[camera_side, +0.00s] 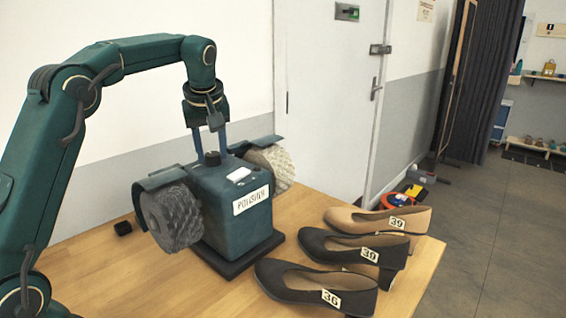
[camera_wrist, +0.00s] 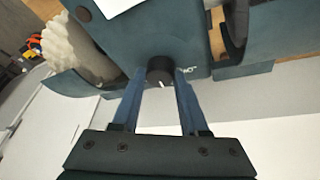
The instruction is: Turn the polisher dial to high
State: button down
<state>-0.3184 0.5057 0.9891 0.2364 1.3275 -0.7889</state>
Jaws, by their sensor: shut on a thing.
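The polisher (camera_side: 235,205) is a dark teal box on a black base, with a grey brush wheel (camera_side: 172,216) on the left and a cream one (camera_side: 270,165) on the right. Its black dial (camera_side: 212,158) is on the top. In the wrist view the dial (camera_wrist: 160,72) has a white pointer mark, with partly hidden white lettering beside it. My gripper (camera_side: 211,155) reaches down from above. Its two blue fingers (camera_wrist: 160,80) are shut on the dial, one on each side. The lettering is too small to read fully.
Three shoes with number tags stand right of the polisher: a tan one (camera_side: 375,219), a black one (camera_side: 352,249) and another black one (camera_side: 315,286) at the front.

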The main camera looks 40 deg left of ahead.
aim_at(203, 167)
jog(key=m+h, duration=0.1)
jog(key=m, duration=0.2)
jog(key=m+t+h, duration=0.1)
jog(key=m, duration=0.2)
jog(key=shift+s+a, duration=0.1)
jog(key=shift+a, duration=0.05)
jog(key=m+h, duration=0.1)
jog(key=m, duration=0.1)
jog(key=m+h, duration=0.1)
jog(key=m, duration=0.2)
jog(key=shift+a+r+t, duration=0.1)
jog(key=shift+t, duration=0.3)
jog(key=shift+m, duration=0.4)
jog(key=shift+c, duration=2.1)
grip_release()
jog(key=shift+v, duration=2.55)
